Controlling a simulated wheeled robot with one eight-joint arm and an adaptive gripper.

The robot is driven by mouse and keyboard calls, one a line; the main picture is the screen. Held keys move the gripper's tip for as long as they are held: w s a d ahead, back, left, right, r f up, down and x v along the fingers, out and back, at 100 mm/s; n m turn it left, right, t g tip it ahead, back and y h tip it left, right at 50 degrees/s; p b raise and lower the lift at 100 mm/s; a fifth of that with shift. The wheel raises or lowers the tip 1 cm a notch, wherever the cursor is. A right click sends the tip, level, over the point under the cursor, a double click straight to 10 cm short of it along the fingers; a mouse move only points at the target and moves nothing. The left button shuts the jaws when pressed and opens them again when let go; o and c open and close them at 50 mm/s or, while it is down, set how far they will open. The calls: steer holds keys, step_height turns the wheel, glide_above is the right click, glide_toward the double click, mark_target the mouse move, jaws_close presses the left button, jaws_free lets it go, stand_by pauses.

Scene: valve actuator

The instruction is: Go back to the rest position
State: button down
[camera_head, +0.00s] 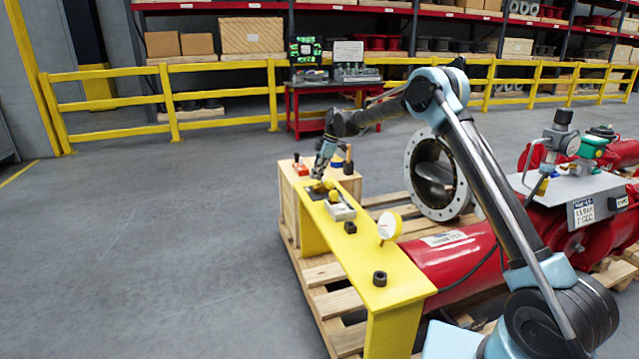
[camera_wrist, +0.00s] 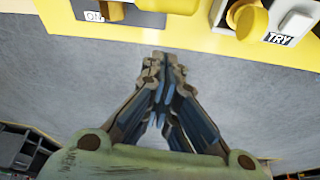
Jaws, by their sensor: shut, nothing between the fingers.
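My gripper (camera_head: 320,173) is at the far end of the long yellow bench (camera_head: 402,284), near a dark plate with a yellow part. In the wrist view my gripper (camera_wrist: 164,62) is shut and empty, its fingertips together over grey floor just off the edge of the yellow bench top (camera_wrist: 190,37). Beyond the fingertips are a labelled dark plate (camera_wrist: 128,17) and a yellow button (camera_wrist: 250,19) near a TRY label (camera_wrist: 279,39). In the head view my arm reaches from the lower right, up and over to the bench. The fingertips are small there.
A white-faced gauge (camera_head: 389,228) and black nuts (camera_head: 380,278) stand on the bench. Right of it are a red cylinder (camera_head: 455,262) and a large flanged pipe (camera_head: 412,178) on a wooden pallet (camera_head: 322,273). A yellow railing (camera_head: 222,123) runs behind. The floor at left is clear.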

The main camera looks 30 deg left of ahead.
steer(key=w+d+r+m, duration=0.3)
steer(key=w+d+r, duration=0.1)
steer(key=d+r, duration=1)
steer(key=s+d+r+m+t, duration=0.1)
steer(key=s+d+r+m, duration=0.2)
steer(key=d, duration=0.8)
steer(key=s+d+r+m+t, duration=0.1)
steer(key=s+d+r+m, duration=0.2)
steer(key=d, duration=0.8)
steer(key=s+d+r+m+t, duration=0.15)
steer(key=s+d+m, duration=0.25)
steer(key=d, duration=0.7)
steer(key=s+d+f+m+h, duration=0.1)
steer(key=s+d+f+m, duration=0.15)
steer(key=s+d, duration=0.5)
steer(key=s+d+f+m+h, duration=0.1)
steer(key=s+d+f+m, duration=0.15)
steer(key=s+d, duration=0.55)
steer(key=s+d+f+m+t+h, duration=0.1)
steer(key=s+d+f+m, duration=0.6)
steer(key=s+d+f, duration=0.4)
steer(key=s+f, duration=0.2)
steer(key=s, duration=0.1)
steer(key=shift+s+d+f+m, duration=0.15)
steer(key=shift+s+f+m, duration=0.15)
steer(key=shift+s, duration=0.1)
